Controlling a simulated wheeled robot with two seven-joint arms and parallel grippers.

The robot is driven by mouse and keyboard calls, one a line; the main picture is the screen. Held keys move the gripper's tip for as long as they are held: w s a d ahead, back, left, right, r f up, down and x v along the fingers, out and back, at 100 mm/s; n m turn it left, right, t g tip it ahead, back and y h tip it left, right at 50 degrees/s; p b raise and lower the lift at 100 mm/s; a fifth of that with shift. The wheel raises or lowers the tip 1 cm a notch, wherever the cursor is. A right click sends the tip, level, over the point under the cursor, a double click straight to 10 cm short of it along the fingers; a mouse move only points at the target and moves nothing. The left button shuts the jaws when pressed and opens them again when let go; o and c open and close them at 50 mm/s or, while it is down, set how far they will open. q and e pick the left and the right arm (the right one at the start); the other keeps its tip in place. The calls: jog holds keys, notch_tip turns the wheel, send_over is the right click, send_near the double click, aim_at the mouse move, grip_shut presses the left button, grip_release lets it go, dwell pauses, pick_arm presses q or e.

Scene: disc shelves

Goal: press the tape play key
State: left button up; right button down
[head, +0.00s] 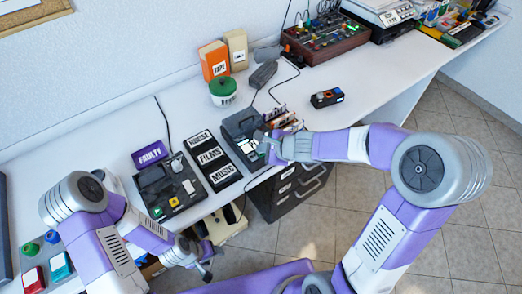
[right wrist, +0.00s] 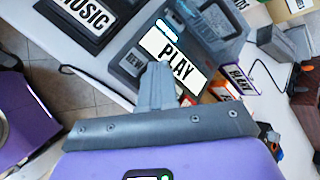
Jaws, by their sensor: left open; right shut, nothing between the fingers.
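The dark grey tape player (head: 238,124) stands on the white desk near its front edge. In the right wrist view its body (right wrist: 222,38) carries a large white key labelled PLAY (right wrist: 178,58) and a smaller key labelled REW (right wrist: 132,64). My right gripper (head: 264,143) is shut and empty at the player's key end. In the right wrist view its fingertips (right wrist: 158,70) overlap the lower left part of the PLAY key; I cannot tell whether they touch it. My left gripper (head: 206,264) is open and empty, in front of the desk, away from the player.
Left of the player are black trays labelled HOUSE, FILMS and MUSIC (head: 222,176) and a dark device (head: 166,186) with a purple FAULTY sign (head: 150,154). Behind stand a green-lidded pot (head: 223,92) and an orange TAPE box (head: 214,62). A small dark box (head: 327,98) lies to the right.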

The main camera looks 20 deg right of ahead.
aim_at(263, 154)
jog(key=shift+r+p, duration=0.65)
jog(key=shift+r, duration=0.15)
jog(key=shift+r, duration=0.1)
notch_tip(263, 154, up, 5)
jog(key=p, duration=0.5)
dwell(0.4)
